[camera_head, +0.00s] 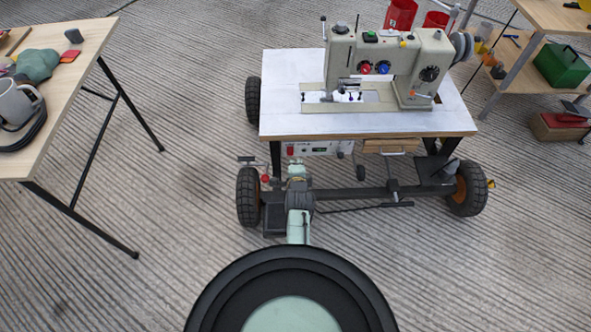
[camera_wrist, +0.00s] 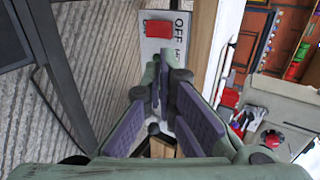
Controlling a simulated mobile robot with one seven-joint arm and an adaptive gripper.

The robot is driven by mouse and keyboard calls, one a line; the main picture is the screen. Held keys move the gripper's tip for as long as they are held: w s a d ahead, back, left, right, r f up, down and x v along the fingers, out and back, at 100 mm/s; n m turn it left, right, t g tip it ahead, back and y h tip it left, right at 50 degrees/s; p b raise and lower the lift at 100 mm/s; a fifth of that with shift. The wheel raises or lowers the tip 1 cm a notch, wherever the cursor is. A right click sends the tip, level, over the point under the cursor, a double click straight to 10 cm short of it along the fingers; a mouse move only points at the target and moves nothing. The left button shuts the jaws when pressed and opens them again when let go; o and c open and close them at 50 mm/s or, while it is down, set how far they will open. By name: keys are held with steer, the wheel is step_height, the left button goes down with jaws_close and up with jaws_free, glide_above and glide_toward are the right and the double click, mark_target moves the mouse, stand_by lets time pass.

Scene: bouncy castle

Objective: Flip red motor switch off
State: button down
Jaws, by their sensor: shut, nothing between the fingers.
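The red motor switch (camera_head: 290,151) is on a pale control panel (camera_head: 318,148) under the front edge of the sewing table. In the wrist view, the red switch (camera_wrist: 158,29) stands out from the panel beside the printed word OFF (camera_wrist: 179,27). My gripper (camera_head: 297,164) is just below the panel in the head view, its fingers small and partly hidden by the wrist. In the wrist view, my gripper (camera_wrist: 161,68) is shut and empty, its tips just short of the switch in the picture. I cannot tell whether they touch the panel.
The white-topped sewing table (camera_head: 285,85) on large wheels carries a sewing machine (camera_head: 395,65). A wooden block (camera_head: 390,146) is under its edge, right of the panel. A wooden table (camera_head: 60,60) with a grey mug (camera_head: 15,100) stands left. Shelves with a green toolbox (camera_head: 561,66) stand right.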

steer(key=shift+w+r+v, duration=0.1)
steer(key=shift+r+v, duration=0.1)
steer(key=shift+v, duration=0.85)
steer(key=shift+w+r+v, duration=0.1)
steer(key=shift+r+v, duration=0.05)
steer(key=shift+v, duration=0.9)
